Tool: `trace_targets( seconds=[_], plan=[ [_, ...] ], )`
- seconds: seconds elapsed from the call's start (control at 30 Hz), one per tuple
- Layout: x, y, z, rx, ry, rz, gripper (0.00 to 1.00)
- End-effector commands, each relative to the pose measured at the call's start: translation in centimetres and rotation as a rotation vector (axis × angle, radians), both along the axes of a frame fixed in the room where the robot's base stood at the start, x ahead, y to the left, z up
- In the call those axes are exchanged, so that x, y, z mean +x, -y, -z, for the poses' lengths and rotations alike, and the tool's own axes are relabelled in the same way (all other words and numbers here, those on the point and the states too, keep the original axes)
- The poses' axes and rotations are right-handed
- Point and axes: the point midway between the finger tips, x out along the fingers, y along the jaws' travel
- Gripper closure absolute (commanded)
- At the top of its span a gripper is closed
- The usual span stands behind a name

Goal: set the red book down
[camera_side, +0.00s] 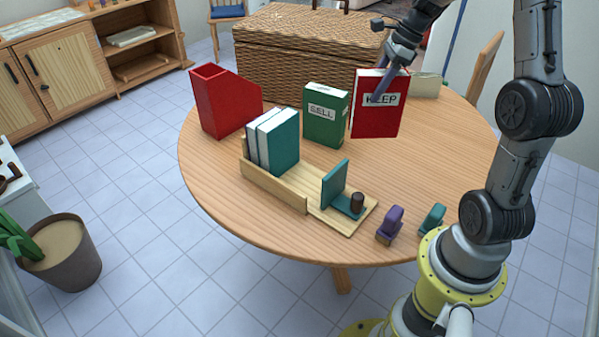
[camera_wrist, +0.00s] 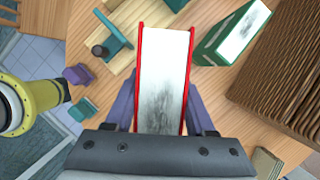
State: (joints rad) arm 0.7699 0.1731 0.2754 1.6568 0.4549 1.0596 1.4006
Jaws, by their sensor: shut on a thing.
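The red book (camera_side: 391,121) bears a white label reading KEEP and stands upright at the right back of the round table. My gripper (camera_side: 383,88) is shut on it from above, a finger crossing the label. In the wrist view the red book (camera_wrist: 187,80) shows its pale page edge between my two fingers (camera_wrist: 161,108). I cannot tell whether its bottom edge touches the table or hangs slightly above it. The round wooden table (camera_side: 440,150) has bare wood around and in front of the book.
A green book (camera_side: 323,130) labelled SELL stands just left. A red file box (camera_side: 222,105) is at the far left. A wooden rack (camera_side: 275,187) holds several books and a teal bookend (camera_side: 335,185). Purple (camera_side: 390,222) and teal (camera_side: 432,218) small objects sit in front. A wicker trunk (camera_side: 300,65) stands behind.

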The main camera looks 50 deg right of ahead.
Motion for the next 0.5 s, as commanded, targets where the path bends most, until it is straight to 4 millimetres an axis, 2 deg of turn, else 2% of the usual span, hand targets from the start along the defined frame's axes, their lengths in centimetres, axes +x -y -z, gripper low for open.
trace_targets(
  seconds=[0.03, 0.1, 0.3, 0.5],
  plan=[
    [1.4, -1.6, 0.0, 0.000, 0.002, -0.123, 1.00],
    [2.8, -3.8, 0.2, -0.002, 0.002, -0.285, 1.00],
    [6.3, -10.5, 1.0, -0.001, 0.002, -0.656, 1.00],
    [8.2, -15.3, 2.1, -0.002, 0.003, -0.797, 1.00]
  ],
)
